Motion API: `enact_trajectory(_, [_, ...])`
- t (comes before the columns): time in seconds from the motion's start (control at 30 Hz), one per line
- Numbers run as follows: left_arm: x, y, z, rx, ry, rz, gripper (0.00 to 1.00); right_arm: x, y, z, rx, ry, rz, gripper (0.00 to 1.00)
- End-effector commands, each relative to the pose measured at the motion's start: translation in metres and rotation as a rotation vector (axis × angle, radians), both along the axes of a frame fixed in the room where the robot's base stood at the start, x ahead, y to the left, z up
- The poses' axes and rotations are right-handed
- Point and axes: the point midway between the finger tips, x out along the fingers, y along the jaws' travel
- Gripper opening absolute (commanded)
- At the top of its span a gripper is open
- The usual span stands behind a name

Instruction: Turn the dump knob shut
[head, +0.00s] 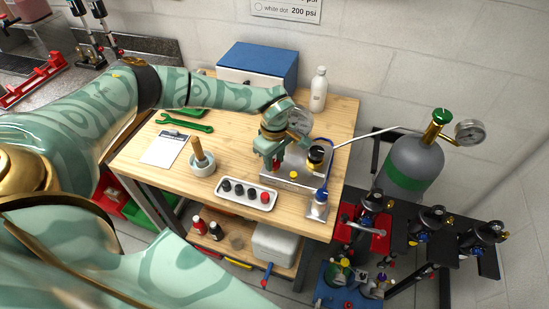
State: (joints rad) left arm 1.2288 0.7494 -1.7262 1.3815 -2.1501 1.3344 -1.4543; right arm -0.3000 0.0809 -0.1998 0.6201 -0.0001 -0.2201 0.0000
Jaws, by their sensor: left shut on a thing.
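My left gripper (274,165) reaches down over the left part of a grey metal fixture (300,183) on the wooden bench. It is shut on a small red part, apparently the dump knob, which the fingers mostly hide. I cannot tell the knob's turn angle. A small yellow piece (293,174) shows on the fixture to the right of the fingers. A black cylinder with a gold band (316,155) stands at the fixture's right. My right gripper is not in view.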

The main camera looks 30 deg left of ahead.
Motion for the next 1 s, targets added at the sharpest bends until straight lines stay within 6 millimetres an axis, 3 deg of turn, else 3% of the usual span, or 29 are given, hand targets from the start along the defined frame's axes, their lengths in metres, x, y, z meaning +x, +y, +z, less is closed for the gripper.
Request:
enact_trajectory(0.07, [0.002, 0.000, 0.002, -0.001, -0.006, 0.001, 0.07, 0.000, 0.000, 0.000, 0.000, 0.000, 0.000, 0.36])
enact_trajectory(0.1, [0.002, 0.000, 0.002, -0.001, -0.006, 0.001, 0.38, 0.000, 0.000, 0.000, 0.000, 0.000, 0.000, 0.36])
enact_trajectory(0.17, [0.002, 0.000, 0.002, -0.001, -0.005, 0.001, 0.52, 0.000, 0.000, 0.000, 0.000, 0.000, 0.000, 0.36])
enact_trajectory(0.43, [0.001, 0.000, 0.001, -0.001, -0.003, 0.001, 0.52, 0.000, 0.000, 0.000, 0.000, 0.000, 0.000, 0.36])
enact_trajectory(0.57, [0.001, 0.000, 0.012, -0.001, -0.004, 0.001, 0.52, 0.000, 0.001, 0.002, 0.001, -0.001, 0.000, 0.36])
enact_trajectory(0.67, [0.002, 0.000, 0.031, -0.001, -0.006, 0.000, 0.52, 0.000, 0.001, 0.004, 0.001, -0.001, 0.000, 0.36])
enact_trajectory(1.0, [0.002, 0.000, 0.122, 0.000, -0.007, 0.001, 0.52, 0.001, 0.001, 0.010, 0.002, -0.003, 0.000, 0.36])
